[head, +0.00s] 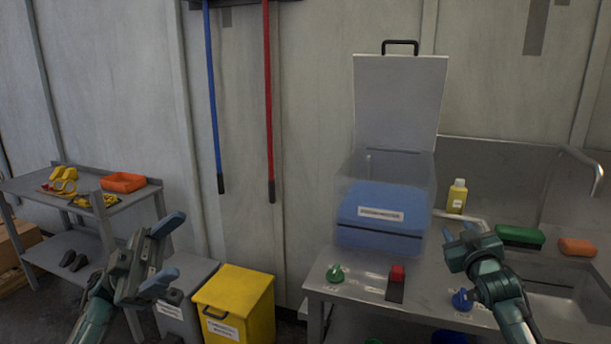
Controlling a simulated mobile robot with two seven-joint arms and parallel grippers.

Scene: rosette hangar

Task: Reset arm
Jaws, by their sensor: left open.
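My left gripper (163,253) is in the lower left of the head view, in front of the grey and yellow bins. Its two blue fingers are spread apart with nothing between them. My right gripper (458,234) is at the right, in front of the steel sink counter (350,298). It is seen from behind, and its small fingertips point up and away, so its opening is unclear. I see no object held in it.
A blue machine (370,210) with a raised lid (398,95) stands on the counter. A yellow bottle (457,196), green brush (520,236) and orange sponge (577,247) are behind my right gripper. A yellow bin (235,300) stands below. A shelf table (85,205) is left.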

